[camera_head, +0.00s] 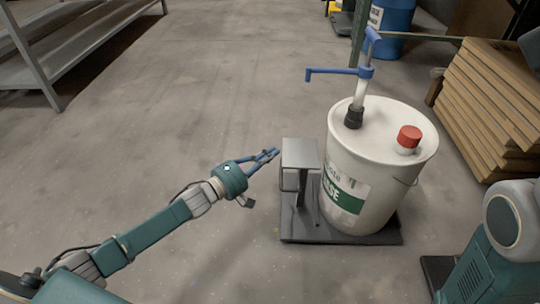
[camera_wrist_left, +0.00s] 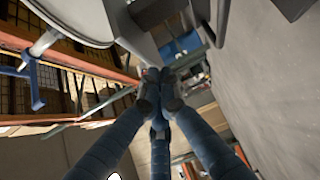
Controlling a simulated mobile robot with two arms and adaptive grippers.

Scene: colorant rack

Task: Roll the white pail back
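The white pail (camera_head: 385,165) stands upright on a low dark platform (camera_head: 365,237). It has a green-and-white label, a red cap (camera_head: 409,137) and a blue-handled pump (camera_head: 361,73). A grey post with a flat box-like head (camera_head: 300,153) rises at the platform's left side, beside the pail. My left gripper (camera_head: 276,153) is just left of that head, with a small apparent gap. In the left wrist view its blue fingers (camera_wrist_left: 160,80) come together at the tips with nothing visible between them. The pail's pale rim (camera_wrist_left: 75,40) shows at that view's top left. My right gripper is out of view.
Stacked brown boards (camera_head: 490,105) stand behind the pail to the right. A blue drum (camera_head: 392,22) stands at the back. A metal shelf (camera_head: 75,45) is at the far left. The floor left of the platform is clear around my left arm.

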